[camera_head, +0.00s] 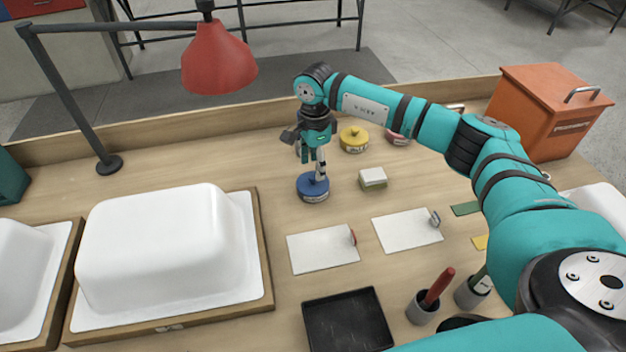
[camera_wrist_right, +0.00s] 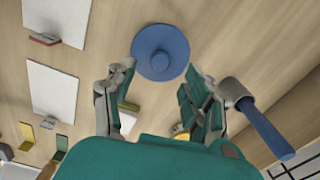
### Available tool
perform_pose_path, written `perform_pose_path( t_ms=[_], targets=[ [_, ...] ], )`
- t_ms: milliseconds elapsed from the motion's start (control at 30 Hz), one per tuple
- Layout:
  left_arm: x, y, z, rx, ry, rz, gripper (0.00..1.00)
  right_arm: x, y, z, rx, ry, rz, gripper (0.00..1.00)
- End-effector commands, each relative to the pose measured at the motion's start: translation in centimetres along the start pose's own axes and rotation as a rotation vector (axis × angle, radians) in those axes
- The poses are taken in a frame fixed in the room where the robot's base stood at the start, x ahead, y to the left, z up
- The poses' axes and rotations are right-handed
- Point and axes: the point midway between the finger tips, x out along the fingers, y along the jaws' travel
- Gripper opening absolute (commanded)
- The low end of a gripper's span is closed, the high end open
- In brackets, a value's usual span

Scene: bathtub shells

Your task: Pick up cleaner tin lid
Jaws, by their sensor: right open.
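A round blue tin (camera_head: 313,190) with a pale label stands upright on the workbench. Its blue lid, seen from above in the right wrist view (camera_wrist_right: 160,45), has a round knob in the middle. I take this as the cleaner tin lid; the label is too small to read. My right gripper (camera_head: 314,168) points down just above the tin, fingers apart and empty. In the right wrist view its two fingers (camera_wrist_right: 160,75) lie to either side of the lid's near edge, apparently not touching it. My left gripper is not in view.
A yellow tin (camera_head: 354,141) and a red tin (camera_head: 398,136) stand behind. A small white-topped block (camera_head: 373,178) sits to the right. A blue-handled tool (camera_wrist_right: 262,128) is close beside the right finger. White cards (camera_head: 322,250) and a black tray (camera_head: 347,322) lie in front.

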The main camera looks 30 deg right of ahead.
Motion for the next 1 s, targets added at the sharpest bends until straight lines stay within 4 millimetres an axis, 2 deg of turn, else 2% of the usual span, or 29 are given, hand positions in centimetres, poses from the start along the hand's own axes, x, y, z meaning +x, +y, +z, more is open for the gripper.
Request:
perform_pose_path(
  t_ms=[100, 233, 533, 900, 933, 1000],
  targets=[
    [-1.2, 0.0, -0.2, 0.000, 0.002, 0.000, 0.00, 1.6, 0.3, 0.6, 0.000, 0.000, 0.005, 0.52],
    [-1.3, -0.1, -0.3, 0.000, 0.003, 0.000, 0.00, 3.4, 0.2, 0.5, 0.002, -0.001, 0.002, 0.52],
    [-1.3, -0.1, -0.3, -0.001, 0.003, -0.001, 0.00, 3.9, 0.2, 0.5, 0.001, -0.001, 0.000, 0.52],
    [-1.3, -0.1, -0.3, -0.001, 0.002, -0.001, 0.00, 3.9, 0.2, 0.5, 0.001, -0.001, 0.000, 0.03],
    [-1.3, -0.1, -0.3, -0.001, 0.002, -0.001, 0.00, 3.9, 0.2, 0.5, 0.001, -0.001, 0.000, 0.00],
    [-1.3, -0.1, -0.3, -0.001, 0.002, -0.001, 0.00, 3.9, 0.2, 0.5, 0.001, -0.001, 0.000, 0.00]
  ],
)
